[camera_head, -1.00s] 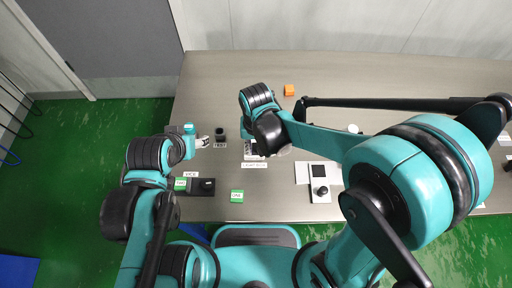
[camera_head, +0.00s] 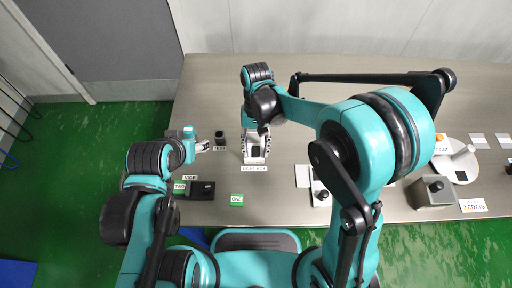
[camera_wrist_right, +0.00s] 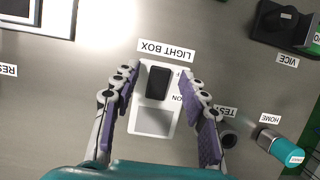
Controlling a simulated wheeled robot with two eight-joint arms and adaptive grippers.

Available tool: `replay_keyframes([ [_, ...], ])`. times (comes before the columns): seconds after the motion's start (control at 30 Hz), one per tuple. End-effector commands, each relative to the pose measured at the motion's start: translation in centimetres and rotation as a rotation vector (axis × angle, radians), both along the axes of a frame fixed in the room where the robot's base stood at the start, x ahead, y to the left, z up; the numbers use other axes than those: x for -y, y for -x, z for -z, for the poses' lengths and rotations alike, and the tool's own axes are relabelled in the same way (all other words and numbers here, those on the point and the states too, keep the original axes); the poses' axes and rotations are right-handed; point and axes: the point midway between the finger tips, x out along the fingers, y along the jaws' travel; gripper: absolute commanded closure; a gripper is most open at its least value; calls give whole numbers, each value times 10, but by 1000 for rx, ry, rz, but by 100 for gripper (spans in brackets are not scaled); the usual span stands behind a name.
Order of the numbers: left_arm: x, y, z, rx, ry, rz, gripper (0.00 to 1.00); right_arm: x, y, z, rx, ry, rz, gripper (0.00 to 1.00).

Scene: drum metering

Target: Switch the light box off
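The light box switch plate (camera_wrist_right: 157,108) is white, with a black rocker (camera_wrist_right: 158,82) and a pale square window. It lies under my right gripper (camera_wrist_right: 158,110), which is open and empty with one purple-padded finger on each side. I cannot tell whether the fingertips touch the plate. The LIGHT BOX label (camera_wrist_right: 165,51) is beside it, and an ON mark shows near the rocker. In the head view, my right gripper (camera_head: 255,148) points down just behind the same label (camera_head: 254,168).
The TEST post (camera_head: 219,136) stands left of my right gripper. A dark VICE unit (camera_head: 201,190) and a green label (camera_head: 237,198) are nearer. A grey knobbed box (camera_head: 431,192) is at right. A bright glow (camera_wrist_right: 112,20) lights the tabletop.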

Motion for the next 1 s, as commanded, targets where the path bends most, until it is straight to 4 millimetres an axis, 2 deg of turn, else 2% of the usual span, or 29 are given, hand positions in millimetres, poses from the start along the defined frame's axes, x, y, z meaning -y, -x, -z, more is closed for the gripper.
replay_keyframes([
  [0.27, 0, 0, 0, 0, 0, 0, 44, 0, -2, -5, 0, 0, 0, 57],
  [0.37, 0, 0, 0, 0, 0, 0, 44, 0, -6, -18, 0, 0, 1, 57],
  [0.7, 0, 0, 0, 0, 0, 0, 44, 0, -29, -86, 0, 0, 0, 57],
  [0.83, 0, 0, 0, 0, 0, 0, 44, 0, -36, -104, 0, 0, 0, 57],
  [1.0, 0, 0, 0, 0, 0, 0, 44, 0, -39, -113, 0, 0, 0, 57],
])
